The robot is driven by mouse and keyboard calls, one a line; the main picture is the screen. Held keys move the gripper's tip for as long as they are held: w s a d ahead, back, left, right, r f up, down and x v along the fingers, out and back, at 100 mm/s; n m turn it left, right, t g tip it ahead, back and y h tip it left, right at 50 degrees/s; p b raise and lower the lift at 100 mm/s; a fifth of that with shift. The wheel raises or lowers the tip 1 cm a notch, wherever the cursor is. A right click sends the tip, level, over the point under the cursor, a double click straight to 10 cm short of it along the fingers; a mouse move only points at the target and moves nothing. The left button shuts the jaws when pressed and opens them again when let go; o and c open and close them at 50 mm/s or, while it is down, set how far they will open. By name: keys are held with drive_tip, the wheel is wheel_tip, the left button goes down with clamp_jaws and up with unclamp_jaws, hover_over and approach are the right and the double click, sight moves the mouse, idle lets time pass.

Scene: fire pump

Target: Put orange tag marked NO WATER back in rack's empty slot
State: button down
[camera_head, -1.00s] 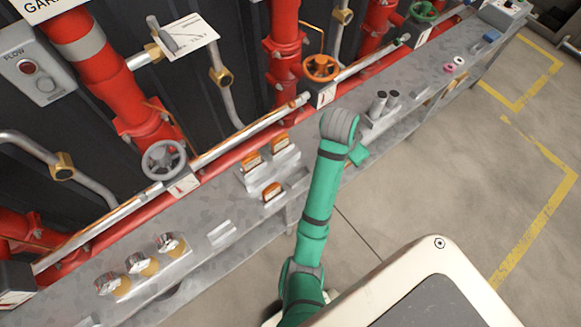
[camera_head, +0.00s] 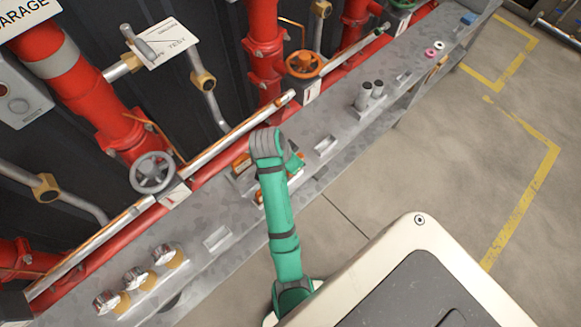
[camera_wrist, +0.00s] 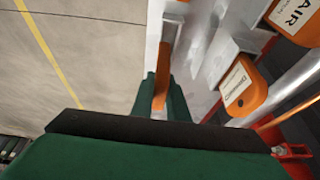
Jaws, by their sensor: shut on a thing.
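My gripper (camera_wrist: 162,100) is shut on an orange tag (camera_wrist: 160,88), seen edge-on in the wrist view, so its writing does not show. A grey bracket of the rack (camera_wrist: 168,32) stands close beyond the held tag; I cannot tell whether they touch. Another orange tag (camera_wrist: 240,85) with a white label hangs at a rack slot to the right, and one marked AIR (camera_wrist: 295,14) hangs further right. In the head view my wrist covers most of the rack and the jaws; bits of orange tags (camera_head: 241,160) show beside it.
The rack is on a long grey bench (camera_head: 205,225). Red pipes (camera_head: 265,50), a grey handwheel (camera_head: 153,172) and an orange handwheel (camera_head: 304,64) stand behind it. The floor in front is clear.

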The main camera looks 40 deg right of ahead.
drive_tip(key=shift+w+a+f, duration=0.3)
drive_tip(key=shift+a+f, duration=0.2)
drive_tip(key=shift+f, duration=0.2)
drive_tip(key=shift+a+f, duration=0.1)
drive_tip(key=shift+f, duration=1.55)
drive_tip(key=shift+f, duration=0.1)
drive_tip(key=c, duration=1.7)
unclamp_jaws()
drive_tip(key=v, duration=0.7)
drive_tip(key=shift+a+r, duration=0.1)
drive_tip(key=shift+r, duration=0.25)
drive_tip(key=shift+w, duration=0.15)
